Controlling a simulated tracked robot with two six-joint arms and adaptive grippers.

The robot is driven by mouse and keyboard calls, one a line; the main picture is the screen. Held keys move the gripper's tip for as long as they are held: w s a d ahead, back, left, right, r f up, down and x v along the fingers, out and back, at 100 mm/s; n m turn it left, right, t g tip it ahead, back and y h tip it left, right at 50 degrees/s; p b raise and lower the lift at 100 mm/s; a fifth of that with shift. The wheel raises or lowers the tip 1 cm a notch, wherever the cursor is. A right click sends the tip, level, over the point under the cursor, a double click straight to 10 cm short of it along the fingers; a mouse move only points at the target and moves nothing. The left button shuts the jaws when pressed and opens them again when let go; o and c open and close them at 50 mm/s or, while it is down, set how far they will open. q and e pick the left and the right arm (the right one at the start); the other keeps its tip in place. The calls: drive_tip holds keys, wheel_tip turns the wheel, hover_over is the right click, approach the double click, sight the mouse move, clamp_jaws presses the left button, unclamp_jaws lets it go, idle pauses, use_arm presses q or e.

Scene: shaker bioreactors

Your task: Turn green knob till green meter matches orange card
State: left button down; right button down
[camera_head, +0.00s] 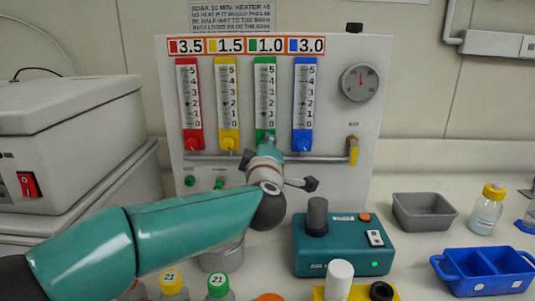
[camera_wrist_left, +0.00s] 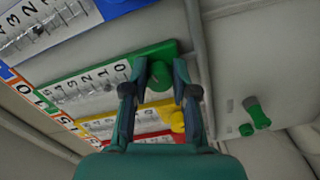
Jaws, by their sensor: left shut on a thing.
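The green meter (camera_head: 265,90) is the third of the upright meters on the white panel; it also shows in the left wrist view (camera_wrist_left: 90,85). Its float reading is too small to tell. Above it is an orange-framed card (camera_head: 266,45) reading 1.0. The green knob (camera_wrist_left: 156,72) is at the meter's lower end, between the fingers of my left gripper (camera_wrist_left: 160,80), which is shut on it. In the head view my left gripper (camera_head: 268,155) and wrist largely hide the knob. My right gripper is in neither view.
Red (camera_head: 188,105), yellow (camera_head: 227,105) and blue (camera_head: 304,105) meters flank the green one closely. A pipe with a yellow-handled valve (camera_head: 353,152) runs below. A teal device (camera_head: 343,245), grey tray (camera_head: 424,211), blue rack (camera_head: 483,272) and bottles stand on the bench.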

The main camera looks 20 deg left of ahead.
use_arm(q)
drive_tip(key=shift+f+n, duration=0.15)
drive_tip(key=shift+n, duration=0.15)
drive_tip(key=c, duration=0.9)
unclamp_jaws()
drive_tip(key=shift+a, duration=0.1)
drive_tip(key=v, duration=0.7)
drive_tip(key=shift+s, duration=0.4)
drive_tip(key=shift+d+f, duration=0.1)
drive_tip(key=shift+d, duration=0.15)
